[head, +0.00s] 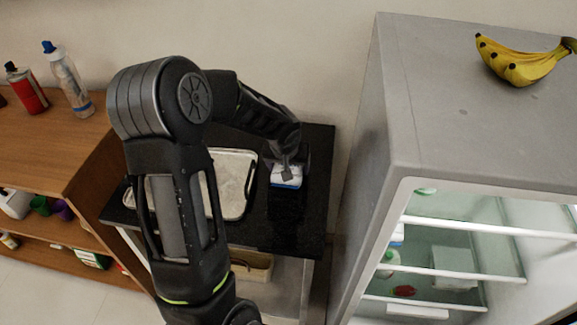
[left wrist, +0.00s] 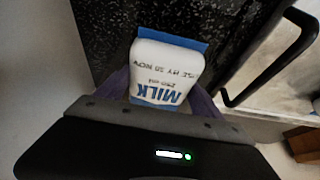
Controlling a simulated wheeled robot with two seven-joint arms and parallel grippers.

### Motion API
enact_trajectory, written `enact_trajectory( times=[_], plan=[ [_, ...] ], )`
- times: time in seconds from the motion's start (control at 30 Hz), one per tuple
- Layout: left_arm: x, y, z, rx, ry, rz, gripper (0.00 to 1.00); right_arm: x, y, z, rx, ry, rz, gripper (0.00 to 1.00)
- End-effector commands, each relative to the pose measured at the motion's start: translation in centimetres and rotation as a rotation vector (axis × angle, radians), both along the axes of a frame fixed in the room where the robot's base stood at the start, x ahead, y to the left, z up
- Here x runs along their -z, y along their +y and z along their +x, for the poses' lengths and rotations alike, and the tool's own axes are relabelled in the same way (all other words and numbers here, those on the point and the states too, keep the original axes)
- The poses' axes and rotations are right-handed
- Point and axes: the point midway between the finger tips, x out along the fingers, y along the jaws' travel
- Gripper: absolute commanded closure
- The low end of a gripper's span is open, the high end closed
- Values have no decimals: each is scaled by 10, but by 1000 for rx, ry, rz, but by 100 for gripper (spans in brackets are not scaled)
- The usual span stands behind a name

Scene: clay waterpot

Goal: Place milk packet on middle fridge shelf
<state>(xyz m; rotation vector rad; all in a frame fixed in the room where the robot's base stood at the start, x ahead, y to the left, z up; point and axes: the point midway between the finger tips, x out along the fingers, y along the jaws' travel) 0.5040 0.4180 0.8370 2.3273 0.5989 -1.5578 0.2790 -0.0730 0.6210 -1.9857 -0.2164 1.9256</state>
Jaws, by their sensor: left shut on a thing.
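The milk packet (head: 287,175) is a small white carton with blue ends on the black countertop side of the scene. It also shows in the left wrist view (left wrist: 168,68), with the printed word MILK facing the camera. My left gripper (head: 288,168) is shut on the milk packet; in the left wrist view its fingers sit on both sides of it. I cannot tell whether the packet touches the counter. The fridge (head: 400,180) stands open at the right, its glass shelves (head: 480,225) partly visible. My right gripper is not in view.
A metal tray (head: 236,180) lies on the black counter (head: 290,235) beside the packet. Bananas (head: 520,62) lie on the fridge top. A wooden shelf unit (head: 50,150) with bottles stands at the left. Several items stand inside the fridge, including a red one (head: 404,291).

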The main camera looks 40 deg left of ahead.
Motion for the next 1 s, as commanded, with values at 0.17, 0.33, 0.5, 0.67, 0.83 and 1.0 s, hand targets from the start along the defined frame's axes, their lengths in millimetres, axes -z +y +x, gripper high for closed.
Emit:
enact_trajectory(
  times=[0.17,0.33,0.5,0.67,0.83,1.0],
  plan=[
    [1,0,1,-1,-2,0,77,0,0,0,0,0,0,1],
    [3,0,1,-1,-2,0,77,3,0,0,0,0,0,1],
    [4,0,0,0,-1,0,16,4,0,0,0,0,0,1],
    [4,0,0,0,-1,0,3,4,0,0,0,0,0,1],
    [4,0,0,0,-1,0,1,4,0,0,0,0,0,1],
    [1,0,0,0,0,0,1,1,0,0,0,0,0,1]
  ],
)
